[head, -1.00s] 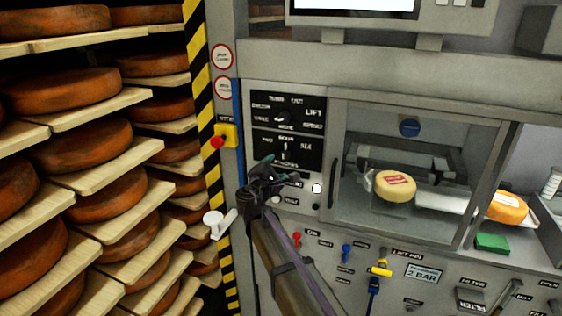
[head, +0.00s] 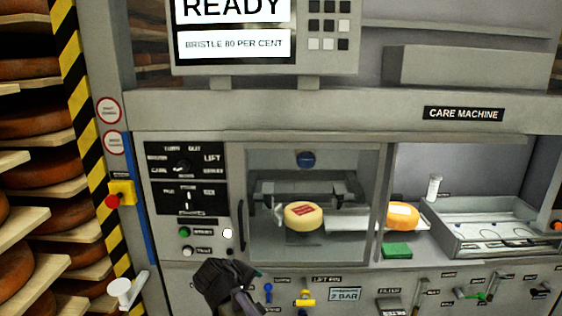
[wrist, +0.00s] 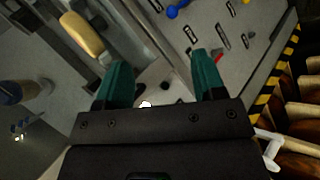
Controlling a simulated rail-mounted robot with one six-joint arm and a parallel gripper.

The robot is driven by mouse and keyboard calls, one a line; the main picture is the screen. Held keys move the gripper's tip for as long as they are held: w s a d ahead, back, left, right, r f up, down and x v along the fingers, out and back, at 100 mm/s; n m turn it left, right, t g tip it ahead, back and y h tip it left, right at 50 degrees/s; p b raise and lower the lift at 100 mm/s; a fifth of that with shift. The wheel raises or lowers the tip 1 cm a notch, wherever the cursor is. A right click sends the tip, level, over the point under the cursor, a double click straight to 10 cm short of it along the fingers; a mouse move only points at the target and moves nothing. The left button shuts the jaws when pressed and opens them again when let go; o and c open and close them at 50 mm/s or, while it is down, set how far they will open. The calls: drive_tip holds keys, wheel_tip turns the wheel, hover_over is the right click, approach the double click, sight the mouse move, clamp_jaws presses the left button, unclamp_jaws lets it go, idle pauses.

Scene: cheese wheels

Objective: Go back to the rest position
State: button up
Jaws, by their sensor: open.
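My gripper (wrist: 158,85) shows in the wrist view with its two teal fingers spread apart and nothing between them. In the head view my gripper (head: 250,275) is dark and blurred, in front of the machine panel below the glass-fronted chamber. Its fingertips are hard to make out there. It looks clear of the buttons, but I cannot tell the exact gap.
A pale cheese wheel (head: 303,216) with a red label sits in the chamber. An orange cheese (head: 402,215) and a green block (head: 397,251) are to its right. Shelves of cheese wheels (head: 20,117) stand at the left. A white lever (head: 124,290) sticks out nearby.

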drive_tip(key=s+d+f+m+g+y, duration=0.2)
drive_tip(key=s+d+m, duration=0.3)
drive_tip(key=d, duration=0.8)
drive_tip(key=s+d+f+m+g+y, duration=0.2)
drive_tip(key=s+d+m+g, duration=0.3)
drive_tip(key=s+d, duration=0.5)
drive_tip(key=d, duration=0.4)
drive_tip(key=shift+d+f+g, duration=0.3)
drive_tip(key=shift+f, duration=0.1)
drive_tip(key=shift+w, duration=0.1)
